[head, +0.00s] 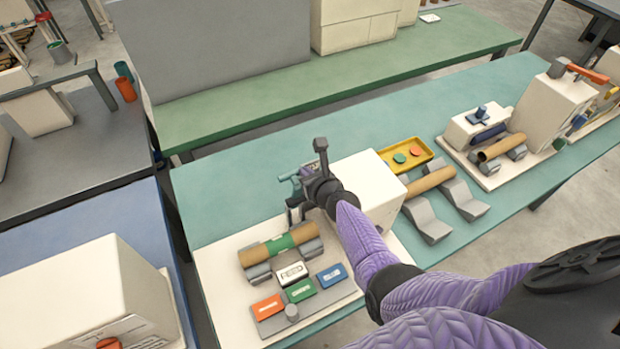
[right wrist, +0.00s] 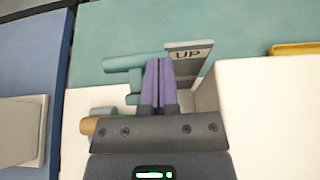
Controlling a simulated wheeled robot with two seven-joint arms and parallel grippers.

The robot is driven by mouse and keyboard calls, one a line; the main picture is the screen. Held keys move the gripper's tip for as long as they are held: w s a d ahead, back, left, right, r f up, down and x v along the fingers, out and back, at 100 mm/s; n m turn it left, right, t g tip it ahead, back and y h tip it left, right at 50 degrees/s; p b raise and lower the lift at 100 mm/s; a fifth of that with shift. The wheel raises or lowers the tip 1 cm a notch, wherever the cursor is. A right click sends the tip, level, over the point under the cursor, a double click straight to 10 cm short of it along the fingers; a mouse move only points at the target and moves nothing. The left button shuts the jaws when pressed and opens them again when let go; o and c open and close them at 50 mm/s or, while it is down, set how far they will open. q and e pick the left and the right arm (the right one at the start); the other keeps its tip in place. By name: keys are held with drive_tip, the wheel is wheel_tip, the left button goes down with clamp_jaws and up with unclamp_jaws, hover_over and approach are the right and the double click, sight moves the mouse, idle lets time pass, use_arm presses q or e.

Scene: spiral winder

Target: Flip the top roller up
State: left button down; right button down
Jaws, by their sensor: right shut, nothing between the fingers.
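The spiral winder's white housing (head: 368,180) stands on a white base near the table's middle. The teal top roller (head: 287,176) shows just left of my right gripper (head: 300,188), at the housing's left side. In the right wrist view the teal roller (right wrist: 132,62) lies sideways left of and behind my shut fingers (right wrist: 158,68). A grey plate marked UP (right wrist: 187,56) stands just right of them. The fingers look empty; I cannot tell whether they touch the roller. A brown tube with a green band (head: 278,244) lies on grey rests in front. My left gripper is not in view.
Orange, green, blue and white blocks (head: 300,290) sit on a grey panel in front. A yellow tray (head: 405,154) lies behind the housing, and another tube (head: 430,181) on grey cradles to its right. The teal table (head: 230,200) is clear at the left back.

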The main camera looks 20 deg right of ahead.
drive_tip(key=shift+w+a+r, duration=0.1)
drive_tip(key=shift+w+r, duration=0.05)
drive_tip(key=shift+w, duration=1.4)
